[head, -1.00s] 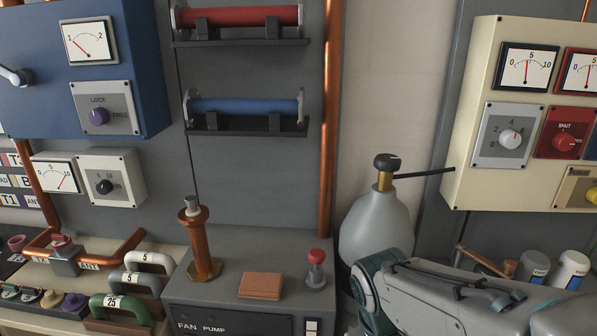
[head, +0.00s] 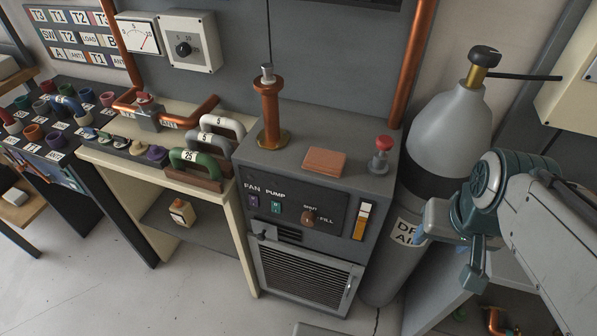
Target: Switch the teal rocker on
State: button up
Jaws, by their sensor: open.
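The teal rocker (head: 277,208) is a small switch under the PUMP label on the dark front panel of a grey cabinet (head: 345,200). A purple rocker (head: 254,201) sits to its left under FAN. Which way the teal rocker is tipped is too small to tell. My gripper (head: 447,257) is at the right, in front of the gas cylinder. It is open, with nothing seen between its fingers, and is well apart from the panel, to the right of the rocker.
A brown SHUT/FILL knob (head: 307,217) and an orange-and-white gauge (head: 362,220) are right of the rocker. A red button (head: 381,155) and copper post (head: 269,113) stand on top. The grey cylinder (head: 447,132) stands close to the cabinet's right.

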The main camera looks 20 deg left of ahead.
aim_at(275, 206)
jog(key=u, duration=1.25)
jog(key=k, duration=0.5)
jog(key=z, duration=0.65)
jog(key=i, duration=0.8)
jog(key=u, duration=1.05)
